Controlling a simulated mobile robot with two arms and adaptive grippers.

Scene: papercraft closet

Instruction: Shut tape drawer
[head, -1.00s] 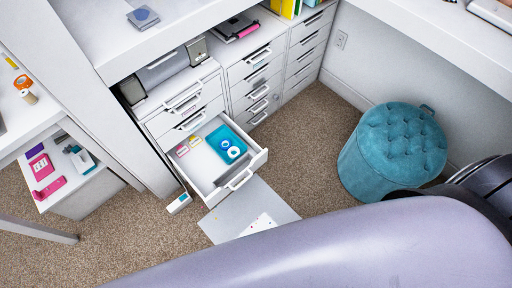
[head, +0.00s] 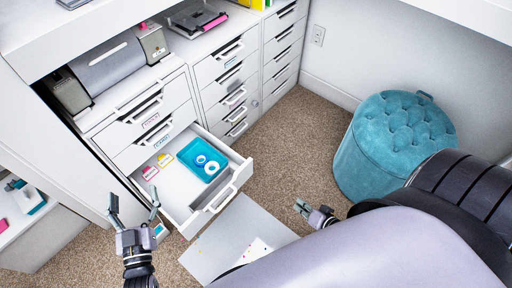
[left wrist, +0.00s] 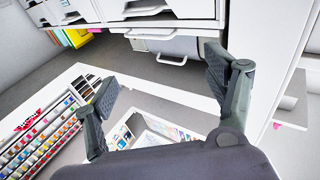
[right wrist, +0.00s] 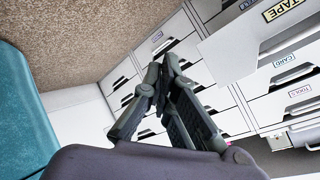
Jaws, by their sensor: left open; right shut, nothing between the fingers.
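The open tape drawer (head: 236,190) sticks out of the left white cabinet below two shut drawers in the head view. It holds a teal tray (head: 190,152) with white rolls and small coloured cards. A yellow TAPE label (right wrist: 283,9) shows in the right wrist view. My left gripper (head: 133,203) is open and empty, left of the drawer in the picture; its spread fingers also show in the left wrist view (left wrist: 160,85). My right gripper (head: 302,207) is shut and empty, to the right of the drawer and apart from it; its closed fingers fill the right wrist view (right wrist: 163,75).
A second cabinet (head: 228,75) of shut drawers stands to the right. A grey-white sheet (head: 228,243) lies on the carpet in front of the drawer. A teal tufted stool (head: 385,150) stands at right. Carpet is clear between drawer and stool.

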